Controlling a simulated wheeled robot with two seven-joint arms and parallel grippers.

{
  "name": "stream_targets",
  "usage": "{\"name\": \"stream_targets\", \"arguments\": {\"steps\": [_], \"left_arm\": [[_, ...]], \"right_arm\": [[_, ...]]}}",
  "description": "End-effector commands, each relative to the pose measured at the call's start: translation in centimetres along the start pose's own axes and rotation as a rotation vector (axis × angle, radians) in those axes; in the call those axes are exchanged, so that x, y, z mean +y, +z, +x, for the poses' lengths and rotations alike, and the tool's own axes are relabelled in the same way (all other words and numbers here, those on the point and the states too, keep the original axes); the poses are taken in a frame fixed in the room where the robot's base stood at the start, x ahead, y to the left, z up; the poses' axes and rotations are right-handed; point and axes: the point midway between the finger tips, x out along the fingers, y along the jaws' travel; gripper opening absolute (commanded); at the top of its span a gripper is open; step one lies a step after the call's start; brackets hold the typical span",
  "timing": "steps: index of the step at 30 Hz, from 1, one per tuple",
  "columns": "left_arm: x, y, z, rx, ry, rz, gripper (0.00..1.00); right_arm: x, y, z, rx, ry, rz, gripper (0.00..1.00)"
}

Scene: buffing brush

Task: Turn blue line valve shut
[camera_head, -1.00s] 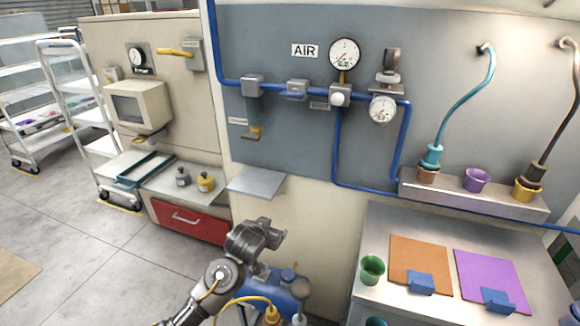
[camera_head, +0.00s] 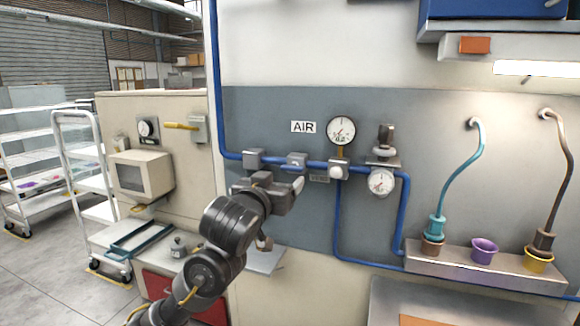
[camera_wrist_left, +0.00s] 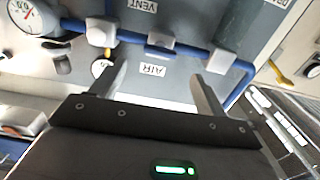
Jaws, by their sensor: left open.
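The blue line (camera_head: 230,154) runs down and across the grey wall panel below the AIR sign. The blue line valve (camera_head: 297,160) is a small grey body with a blue handle lying along the pipe. The valve also shows in the left wrist view (camera_wrist_left: 160,46), above the upside-down AIR sign. My left gripper (camera_head: 282,184) is open and empty, in front of the panel and just below the valve in the head view. In the left wrist view its fingers (camera_wrist_left: 158,76) stand apart, with the valve between and beyond them. No contact shows. My right gripper is out of view.
A grey pipe block (camera_head: 254,158) is left of the valve. A white-knobbed regulator (camera_head: 338,170) and two gauges (camera_head: 341,130) are right of it. A yellow-handled lever (camera_head: 180,126) is on the beige cabinet. A small shelf (camera_head: 266,262) juts out below my gripper.

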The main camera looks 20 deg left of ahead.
Motion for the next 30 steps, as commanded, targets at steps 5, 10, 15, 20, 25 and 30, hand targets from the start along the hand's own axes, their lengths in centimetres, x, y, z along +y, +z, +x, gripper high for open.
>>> {"name": "stream_targets", "arguments": {"steps": [5, 10, 15, 20, 25, 30], "left_arm": [[0.0, -0.4, 3.5, -0.004, -0.001, -0.001, 0.75], [0.0, -0.2, 6.2, -0.003, -0.001, 0.001, 0.75], [0.0, -0.1, 7.6, -0.002, 0.0, 0.001, 0.75], [0.0, 0.0, 8.0, 0.0, 0.001, 0.001, 0.75], [0.0, 0.0, 8.0, 0.0, 0.001, 0.001, 0.75], [0.0, 0.0, 7.9, -0.001, 0.001, 0.001, 0.54]], "right_arm": [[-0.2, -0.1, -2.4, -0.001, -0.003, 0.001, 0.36], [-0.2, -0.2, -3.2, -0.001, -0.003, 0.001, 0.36], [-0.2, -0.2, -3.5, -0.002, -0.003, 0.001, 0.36], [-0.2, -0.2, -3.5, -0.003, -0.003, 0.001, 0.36], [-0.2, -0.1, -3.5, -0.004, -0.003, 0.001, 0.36], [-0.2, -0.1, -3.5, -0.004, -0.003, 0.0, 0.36]]}}
